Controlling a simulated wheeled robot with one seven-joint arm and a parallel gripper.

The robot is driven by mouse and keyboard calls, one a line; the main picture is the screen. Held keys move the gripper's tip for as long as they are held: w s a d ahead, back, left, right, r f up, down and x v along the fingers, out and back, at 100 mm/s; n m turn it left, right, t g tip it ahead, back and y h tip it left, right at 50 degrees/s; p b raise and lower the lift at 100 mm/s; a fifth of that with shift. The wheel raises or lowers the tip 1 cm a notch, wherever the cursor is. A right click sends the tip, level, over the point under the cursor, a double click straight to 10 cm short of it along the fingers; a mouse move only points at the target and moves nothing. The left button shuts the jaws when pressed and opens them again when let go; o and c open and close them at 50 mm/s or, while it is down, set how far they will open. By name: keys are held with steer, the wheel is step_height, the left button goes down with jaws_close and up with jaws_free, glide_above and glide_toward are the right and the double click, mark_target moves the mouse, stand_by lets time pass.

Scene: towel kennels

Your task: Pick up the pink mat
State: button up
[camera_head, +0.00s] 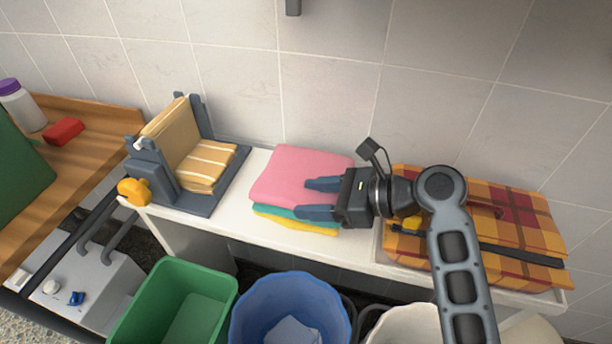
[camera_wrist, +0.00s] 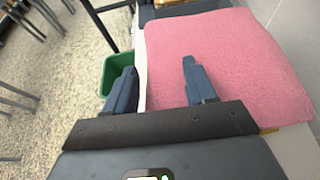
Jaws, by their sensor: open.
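The pink mat (camera_head: 294,172) lies folded on top of a small stack on the white bench. Below it show a teal layer (camera_head: 272,214) and a yellow layer (camera_head: 300,225). My gripper (camera_head: 312,198) is open at the front right of the stack, its fingers pointing left. In the wrist view the pink mat (camera_wrist: 215,58) fills the upper right. One finger of my gripper (camera_wrist: 160,85) shows over the mat and the other outside its left edge. I cannot tell whether either finger touches the mat.
A grey rack (camera_head: 205,207) with tan folded cloths stands left of the stack. A plaid cushion (camera_head: 520,230) lies on the right, under my arm. A green bin (camera_head: 128,318), a blue bin (camera_head: 245,325) and a cream bin (camera_head: 400,325) stand in front. A tiled wall (camera_head: 325,95) is behind.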

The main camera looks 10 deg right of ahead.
steer(key=shift+w+a+f, duration=0.15)
steer(key=shift+w+a, duration=0.05)
steer(key=shift+a, duration=0.25)
steer(key=c, duration=0.7)
steer(key=shift+c, duration=0.3)
